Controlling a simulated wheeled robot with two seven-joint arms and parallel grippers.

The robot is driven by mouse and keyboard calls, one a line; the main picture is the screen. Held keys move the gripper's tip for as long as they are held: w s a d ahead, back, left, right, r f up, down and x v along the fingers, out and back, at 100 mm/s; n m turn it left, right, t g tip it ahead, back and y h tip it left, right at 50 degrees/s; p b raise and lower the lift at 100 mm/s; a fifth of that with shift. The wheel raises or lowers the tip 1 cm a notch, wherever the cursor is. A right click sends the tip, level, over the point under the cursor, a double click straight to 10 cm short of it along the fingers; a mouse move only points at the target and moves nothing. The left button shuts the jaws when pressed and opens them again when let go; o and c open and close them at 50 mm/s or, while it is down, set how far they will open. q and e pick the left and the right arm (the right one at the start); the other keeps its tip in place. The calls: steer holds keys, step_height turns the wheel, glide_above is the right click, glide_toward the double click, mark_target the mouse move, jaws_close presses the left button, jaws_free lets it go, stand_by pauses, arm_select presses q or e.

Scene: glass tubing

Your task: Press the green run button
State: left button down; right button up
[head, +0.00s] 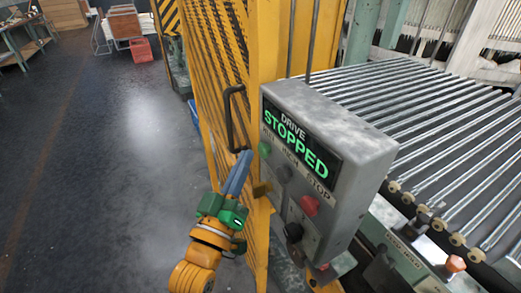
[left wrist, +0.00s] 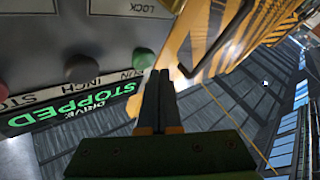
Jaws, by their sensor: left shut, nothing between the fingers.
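The grey control box (head: 352,136) has a display (head: 297,143) reading "DRIVE STOPPED" in green. The green run button (head: 265,149) is at the upper left of its face, under the display. It also shows in the left wrist view (left wrist: 143,58), just above and left of the fingertips. Beside it are a dark inch button (head: 283,174) and a red stop button (head: 309,205). My left gripper (head: 247,156) is shut and empty, its tips close to the run button's left side; I cannot tell whether they touch. My right gripper is not in view.
A yellow mesh guard (head: 212,90) with a dark handle (head: 231,118) stands left of the box. A roller conveyor (head: 440,125) lies to the right. More knobs sit low on the box. Open dark floor (head: 110,150) lies left.

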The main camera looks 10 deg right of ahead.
arm_select(q)
steer(key=shift+d, duration=0.15)
stand_by(0.5)
steer(key=shift+w+d, duration=0.15)
steer(key=shift+d, duration=0.15)
